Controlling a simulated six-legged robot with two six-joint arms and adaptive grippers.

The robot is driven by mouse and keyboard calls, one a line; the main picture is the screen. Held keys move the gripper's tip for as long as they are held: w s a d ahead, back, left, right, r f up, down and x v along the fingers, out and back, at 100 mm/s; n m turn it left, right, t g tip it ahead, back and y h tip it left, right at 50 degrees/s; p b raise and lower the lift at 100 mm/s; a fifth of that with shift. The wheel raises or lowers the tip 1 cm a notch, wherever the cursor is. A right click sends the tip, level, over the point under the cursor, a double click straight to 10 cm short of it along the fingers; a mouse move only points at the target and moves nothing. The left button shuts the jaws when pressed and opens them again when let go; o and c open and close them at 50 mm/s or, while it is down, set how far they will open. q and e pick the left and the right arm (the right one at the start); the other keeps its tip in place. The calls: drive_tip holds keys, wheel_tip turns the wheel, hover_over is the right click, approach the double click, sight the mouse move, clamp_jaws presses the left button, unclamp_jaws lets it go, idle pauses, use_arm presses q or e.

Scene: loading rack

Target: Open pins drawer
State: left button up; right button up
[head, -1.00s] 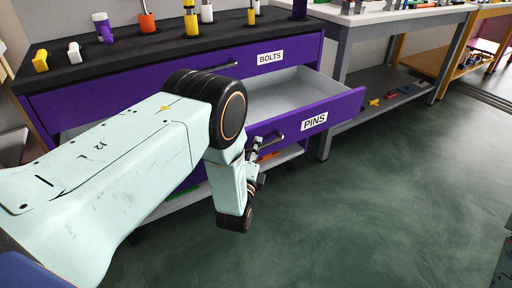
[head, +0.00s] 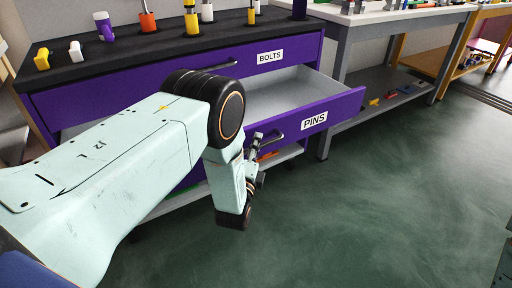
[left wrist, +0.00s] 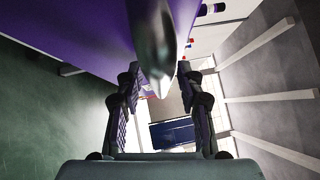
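The purple pins drawer (head: 345,108), labelled PINS, is pulled well out of the cabinet, and its grey inside shows. Its dark bar handle (head: 280,136) is on the front, left of the label. My left gripper (head: 257,158) is at the left end of this handle, partly hidden by my own wrist. In the left wrist view, the handle (left wrist: 154,40) reaches in between the two spread fingers of my left gripper (left wrist: 160,78). The fingers look open, with narrow gaps beside the handle. My right gripper is not in view.
The bolts drawer (head: 150,77) above is shut. Pegs and small parts stand on the black cabinet top (head: 120,58). A grey table (head: 345,52) with a lower shelf is to the right. Green floor (head: 390,200) is clear in front of the drawer.

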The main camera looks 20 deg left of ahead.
use_arm(q)
drive_tip(key=s+d+f, duration=0.1)
drive_tip(key=s, duration=1)
drive_tip(key=shift+s+d+f, duration=0.15)
drive_tip(key=shift+s+f, duration=0.15)
drive_tip(key=shift+s, duration=0.1)
drive_tip(key=s+a+f+n+g+h+p, duration=0.1)
drive_tip(key=s+f+n+g+h, duration=0.1)
drive_tip(key=s+f+n+g, duration=1.15)
drive_tip(key=s+r+n+g+p, duration=0.2)
drive_tip(key=s+r+g, duration=0.1)
drive_tip(key=s, duration=0.6)
drive_tip(key=s+r+n+g+p, duration=0.3)
drive_tip(key=s, duration=0.7)
drive_tip(key=shift+s+a+r, duration=0.15)
drive_tip(key=shift+s+a, duration=0.05)
drive_tip(key=shift+a, duration=0.25)
